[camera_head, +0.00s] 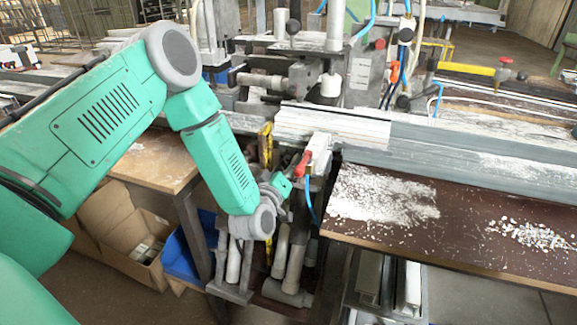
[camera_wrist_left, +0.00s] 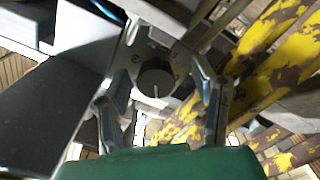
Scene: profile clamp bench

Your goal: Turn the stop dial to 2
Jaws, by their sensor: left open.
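The stop dial (camera_wrist_left: 156,78) is a dark round knob on a grey plate in the left wrist view. A white pointer line on it points toward the bottom of that picture. Small marks sit on the plate around it, too small to read surely. My left gripper (camera_wrist_left: 161,68) is open, with one finger on each side of the dial and a visible gap on both sides. In the head view my left gripper (camera_head: 284,186) is at the front of the clamp bench, below the rail; the dial cannot be made out there. My right gripper is not in view.
A red-handled valve (camera_head: 303,163) is close beside my left gripper. Yellow worn bars (camera_wrist_left: 275,60) run along the right of the wrist view. A brown table (camera_head: 385,225) with white chips lies to the right. A blue bin (camera_head: 187,248) stands below.

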